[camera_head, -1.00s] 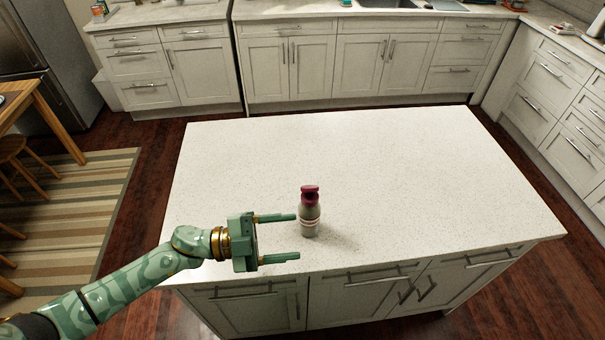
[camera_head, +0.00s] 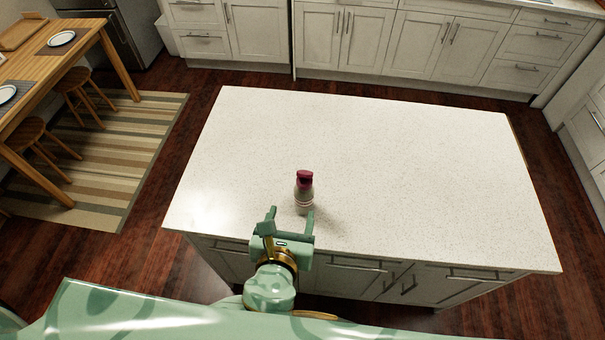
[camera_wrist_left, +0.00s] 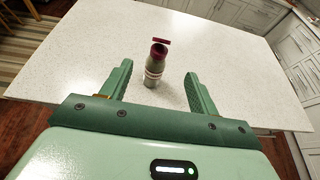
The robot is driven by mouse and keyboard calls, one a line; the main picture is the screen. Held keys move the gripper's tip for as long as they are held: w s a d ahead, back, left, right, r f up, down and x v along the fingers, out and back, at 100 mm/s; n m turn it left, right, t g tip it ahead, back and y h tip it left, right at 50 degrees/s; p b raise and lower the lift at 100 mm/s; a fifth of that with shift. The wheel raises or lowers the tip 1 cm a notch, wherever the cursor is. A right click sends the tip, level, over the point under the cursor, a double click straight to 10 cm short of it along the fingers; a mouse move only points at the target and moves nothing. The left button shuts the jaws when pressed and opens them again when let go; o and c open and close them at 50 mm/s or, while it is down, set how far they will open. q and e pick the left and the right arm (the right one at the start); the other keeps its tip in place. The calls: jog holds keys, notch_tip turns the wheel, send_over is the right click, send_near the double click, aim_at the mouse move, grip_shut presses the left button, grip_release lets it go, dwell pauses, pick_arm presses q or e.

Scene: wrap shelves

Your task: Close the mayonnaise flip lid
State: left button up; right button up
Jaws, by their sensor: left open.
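The mayonnaise bottle (camera_head: 304,200) stands upright near the front edge of the island. It has a pale grey-beige body with a banded label and a dark red cap. In the left wrist view the flip lid (camera_wrist_left: 161,41) is raised at the far side of the cap (camera_wrist_left: 158,52), so it looks open. My left gripper (camera_head: 291,214) is open and empty, on the near side of the bottle, with its fingers pointing towards it. In the left wrist view the bottle (camera_wrist_left: 153,72) shows between and beyond the fingers. Contact is not visible. My right gripper is not in view.
The white speckled island top (camera_head: 400,170) is otherwise bare, with free room behind and right of the bottle. Drawers and doors line its front. A wooden table (camera_head: 50,60) and stools stand at the left; cabinets (camera_head: 370,45) run along the back.

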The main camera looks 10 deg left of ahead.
aim_at(304, 176)
pick_arm(q)
jog(key=x, duration=1.5)
jog(key=shift+w+d+f+b, duration=0.1)
jog(key=shift+d+f+b, duration=0.05)
jog(key=shift+d+b, duration=0.2)
jog(key=shift+w+f, duration=0.1)
jog(key=shift+w, duration=0.25)
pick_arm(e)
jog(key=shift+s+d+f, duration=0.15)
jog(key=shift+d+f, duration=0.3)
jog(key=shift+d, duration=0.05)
pick_arm(q)
jog(key=shift+a, duration=0.1)
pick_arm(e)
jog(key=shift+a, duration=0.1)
